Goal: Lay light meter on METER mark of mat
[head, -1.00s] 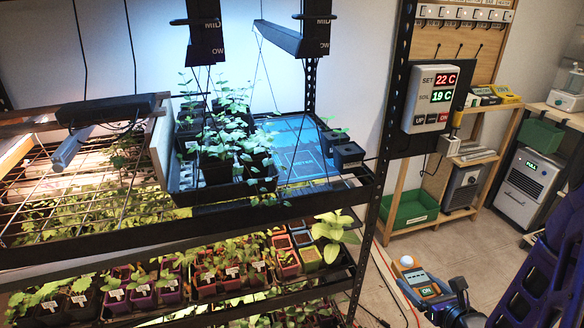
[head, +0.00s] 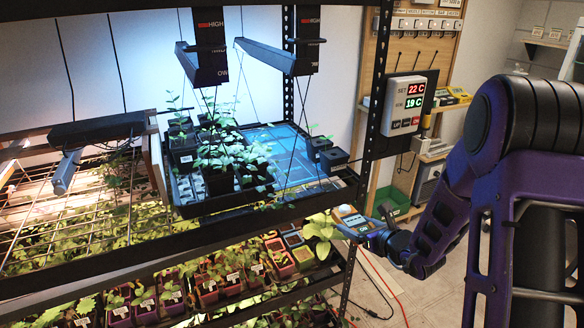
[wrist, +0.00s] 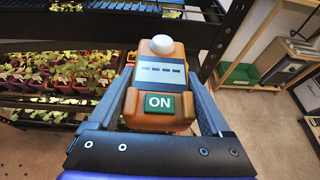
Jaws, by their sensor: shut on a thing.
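The light meter (wrist: 161,80) is orange with a white dome, a display and a green ON button. In the wrist view my gripper (wrist: 160,85) is shut on it, one finger along each side. In the head view my gripper (head: 358,228) holds the meter (head: 350,217) in front of the rack's right post, lower than the upper shelf. The blue mat (head: 287,150) lies on the upper shelf, with pale outlines on it. A tray of seedlings hides its left part. I cannot read the METER mark.
Small dark pots (head: 333,157) stand at the mat's right end. Lamp bars (head: 265,57) hang above the shelf. The rack post (head: 375,110) and the shelf's front rail (head: 290,208) border the mat. A control box (head: 404,105) is mounted at right.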

